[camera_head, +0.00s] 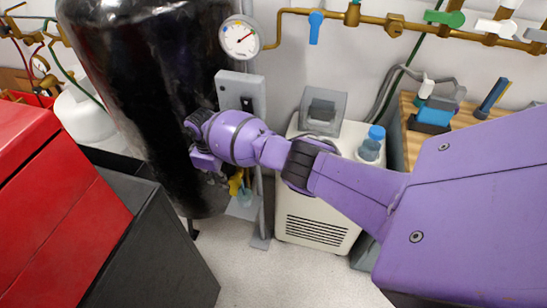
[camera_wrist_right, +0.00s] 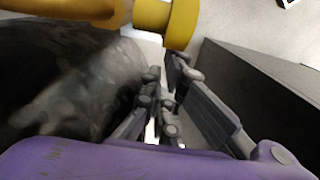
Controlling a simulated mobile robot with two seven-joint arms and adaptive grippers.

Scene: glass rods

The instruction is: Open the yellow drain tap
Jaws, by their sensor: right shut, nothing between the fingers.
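The yellow drain tap (camera_head: 236,183) shows low on the right side of the black tank (camera_head: 165,85), just below my right forearm and partly hidden by it. In the right wrist view, yellow tap parts (camera_wrist_right: 181,22) fill the top edge, very close to the camera and cut off by the frame. My right gripper (camera_wrist_right: 172,65) is shut and empty, with its fingertips just below the yellow part; I cannot tell whether they touch. In the head view, the right gripper (camera_head: 206,160) is in front of the tank, to the left of the tap. My left gripper is not in view.
A red and dark grey unit (camera_head: 65,200) stands at the left. A beige box-shaped appliance (camera_head: 318,225) stands right of the tank. A grey switch box (camera_head: 240,93) and gauge (camera_head: 239,38) are above my right arm. Floor (camera_head: 285,275) is clear in front.

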